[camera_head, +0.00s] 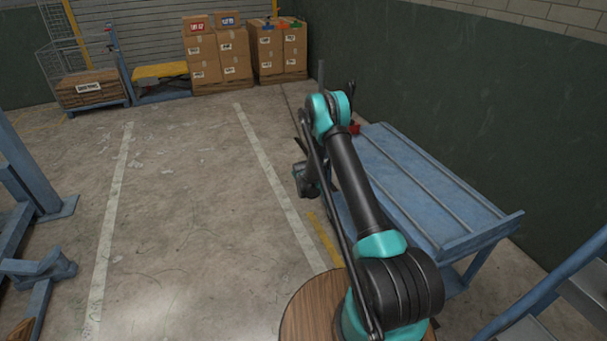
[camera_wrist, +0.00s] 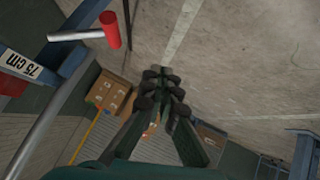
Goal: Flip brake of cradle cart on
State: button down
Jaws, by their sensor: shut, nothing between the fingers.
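The blue cradle cart (camera_head: 425,165) stands at the right in the head view, along the dark green wall, with long rails on its top. A small red part (camera_head: 354,128) shows at its far end, partly hidden by my arm. In the wrist view, a red cylindrical grip (camera_wrist: 110,29) sits on the end of a pale rod (camera_wrist: 76,35) at the upper left, beside a blue frame (camera_wrist: 50,57); it looks like the brake lever. My gripper (camera_wrist: 162,84) is shut and empty, to the right of and below the red grip in that picture, apart from it. In the head view it hangs left of the cart.
Stacked cardboard boxes (camera_head: 220,55) stand by the back wall. Blue metal equipment (camera_head: 35,190) is at the left. A railing (camera_head: 545,290) is at the lower right. The floor (camera_head: 190,210) between is clear.

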jog(key=shift+s+a+r, duration=0.3)
jog(key=shift+s, duration=0.4)
jog(key=shift+s+a+r, duration=0.25)
jog(key=shift+s+r, duration=0.05)
jog(key=shift+s, duration=0.35)
jog(key=s+d+r+m+g, duration=0.1)
jog(key=s+d+r, duration=0.4)
jog(key=s+r, duration=0.65)
jog(key=s+d+r+m+g, duration=0.2)
jog(key=s+d+r, duration=0.2)
jog(key=s+r, duration=0.75)
jog(key=s+d+r+m+g, duration=0.1)
jog(key=s+d+r, duration=0.1)
jog(key=s, duration=1.3)
jog(key=s+d+r+m+g, duration=0.1)
jog(key=s+d, duration=0.1)
jog(key=s, duration=1.3)
jog(key=shift+r, duration=0.4)
